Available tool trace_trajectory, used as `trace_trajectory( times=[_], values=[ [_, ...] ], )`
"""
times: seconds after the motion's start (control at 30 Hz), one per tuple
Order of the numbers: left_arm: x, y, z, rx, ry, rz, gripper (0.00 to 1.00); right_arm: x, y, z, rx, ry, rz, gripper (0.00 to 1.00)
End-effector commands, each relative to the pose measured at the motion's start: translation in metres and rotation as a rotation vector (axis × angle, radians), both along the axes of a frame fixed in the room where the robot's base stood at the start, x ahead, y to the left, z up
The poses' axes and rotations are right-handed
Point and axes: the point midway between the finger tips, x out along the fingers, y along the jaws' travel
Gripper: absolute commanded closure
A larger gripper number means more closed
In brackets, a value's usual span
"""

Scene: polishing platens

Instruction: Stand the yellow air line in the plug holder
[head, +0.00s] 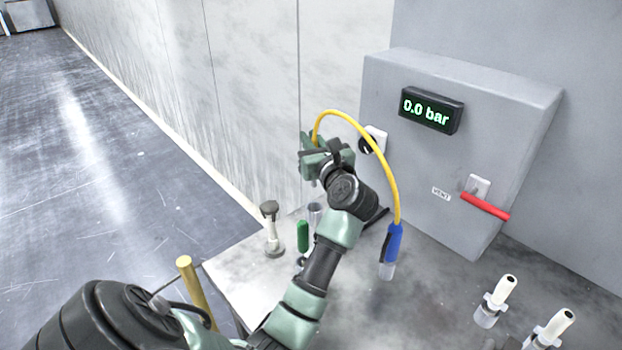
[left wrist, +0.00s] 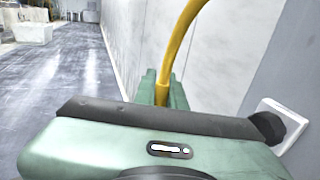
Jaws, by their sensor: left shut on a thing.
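The yellow air line (head: 372,145) rises from my left gripper (head: 315,160), arcs over to the right and comes down to a blue fitting (head: 391,245) with a pale clear end at the worktop. My left gripper is shut on the line's left end, in front of the wall and above the worktop. The gripped tip is hidden by the jaws. In the left wrist view the yellow line (left wrist: 180,45) stands up from behind the green gripper body. A small grey cup (head: 315,211), possibly the plug holder, shows below the gripper, partly behind my arm. My right gripper is out of view.
A grey panel box (head: 430,160) with a "0.0 bar" display (head: 431,110), a black knob and a red lever (head: 485,206) stands at right. A green cylinder (head: 303,236) and a white-and-grey post (head: 271,230) stand left of my arm. Two white upright pieces (head: 494,300) are front right.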

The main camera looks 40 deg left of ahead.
Motion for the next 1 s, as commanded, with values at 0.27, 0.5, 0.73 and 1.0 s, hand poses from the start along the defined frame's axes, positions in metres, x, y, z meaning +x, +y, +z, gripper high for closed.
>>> trace_trajectory(
  times=[0.27,0.5,0.73,1.0],
  values=[
    [0.0,0.0,-0.056,0.003,0.002,-0.002,1.0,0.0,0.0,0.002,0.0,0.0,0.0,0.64],
    [0.0,0.0,-0.081,0.003,0.003,-0.002,1.0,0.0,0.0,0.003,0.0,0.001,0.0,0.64],
    [0.0,0.0,-0.106,0.002,-0.001,-0.001,1.0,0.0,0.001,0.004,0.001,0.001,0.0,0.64],
    [0.0,0.0,-0.107,0.0,-0.002,-0.002,1.0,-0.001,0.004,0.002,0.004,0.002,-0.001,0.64]
  ],
)
